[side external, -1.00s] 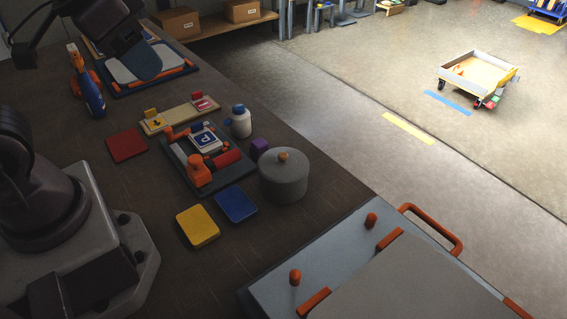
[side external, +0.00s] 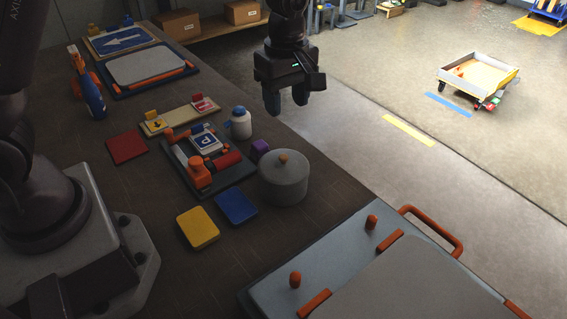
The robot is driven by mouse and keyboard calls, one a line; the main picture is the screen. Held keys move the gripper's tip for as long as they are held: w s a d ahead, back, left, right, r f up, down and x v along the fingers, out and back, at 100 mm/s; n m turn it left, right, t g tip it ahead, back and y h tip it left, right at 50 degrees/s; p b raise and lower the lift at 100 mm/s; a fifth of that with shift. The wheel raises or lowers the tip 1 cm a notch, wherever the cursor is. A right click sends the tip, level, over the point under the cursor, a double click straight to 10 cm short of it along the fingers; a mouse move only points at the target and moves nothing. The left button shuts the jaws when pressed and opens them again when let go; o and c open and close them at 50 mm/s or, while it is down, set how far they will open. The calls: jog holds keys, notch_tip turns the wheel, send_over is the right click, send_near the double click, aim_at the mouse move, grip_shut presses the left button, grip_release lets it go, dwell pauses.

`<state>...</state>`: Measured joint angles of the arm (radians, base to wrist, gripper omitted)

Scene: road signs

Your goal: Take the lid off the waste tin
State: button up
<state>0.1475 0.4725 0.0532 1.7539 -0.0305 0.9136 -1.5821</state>
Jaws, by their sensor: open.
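The waste tin (side external: 284,187) is a round grey tin near the right edge of the dark table. Its grey lid (side external: 268,166) sits on top, with a small orange-brown knob (side external: 283,158) in the middle. My gripper (side external: 286,104) points down, open and empty, well above the table and up the picture from the tin. It does not touch the lid. Nothing hides the tin or its knob.
A purple block (side external: 259,148) and a white bottle with a blue cap (side external: 240,123) stand close behind the tin. A blue square (side external: 236,206) and a yellow square (side external: 198,228) lie to its left. A grey panel with orange handles (side external: 372,222) is at the front right.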

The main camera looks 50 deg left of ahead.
aim_at(284, 156)
jog(key=shift+n, duration=0.4)
jog(key=f, duration=1.3)
jog(key=shift+s+a, duration=0.15)
jog(key=shift+a, duration=0.05)
jog(key=shift+c, duration=0.2)
grip_shut()
